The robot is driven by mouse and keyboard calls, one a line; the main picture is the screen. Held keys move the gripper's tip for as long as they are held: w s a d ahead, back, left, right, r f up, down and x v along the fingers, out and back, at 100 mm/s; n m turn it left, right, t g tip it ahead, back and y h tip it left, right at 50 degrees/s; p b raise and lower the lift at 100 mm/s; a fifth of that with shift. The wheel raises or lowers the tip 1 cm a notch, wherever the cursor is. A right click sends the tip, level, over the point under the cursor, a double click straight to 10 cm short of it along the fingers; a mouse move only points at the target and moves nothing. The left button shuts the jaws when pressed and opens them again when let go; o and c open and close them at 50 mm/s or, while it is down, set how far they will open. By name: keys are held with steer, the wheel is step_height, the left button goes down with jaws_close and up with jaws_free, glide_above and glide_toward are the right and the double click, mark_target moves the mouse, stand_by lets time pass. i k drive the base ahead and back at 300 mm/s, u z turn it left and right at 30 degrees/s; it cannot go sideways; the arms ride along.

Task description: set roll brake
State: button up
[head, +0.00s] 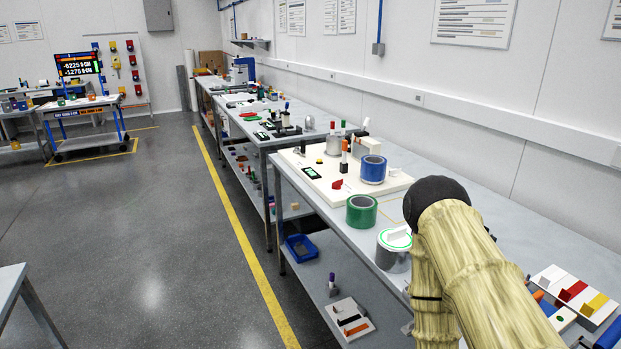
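A blue roll (373,170) stands upright on a pale raised board (312,186) on the near workbench. A green roll (361,211) stands on the bench just in front of that board. On the board are a small red wedge-shaped part (337,184), a dark display with green digits (311,173) and a yellow button (320,161). I cannot tell which part is the roll brake. My arm, in a tan cover with a dark rounded joint, fills the lower right and hides part of the bench. My gripper is not visible.
A grey cylinder with a green-ringed top (394,250) stands beside my arm. A panel with white, red and yellow rockers (574,292) lies at the right. The lower shelf holds a blue bin (300,247).

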mark_target(336, 185)
steer(key=u, duration=0.75)
steer(key=i, duration=0.8)
steer(key=u, duration=0.45)
steer(key=i, duration=0.9)
steer(key=z, duration=0.5)
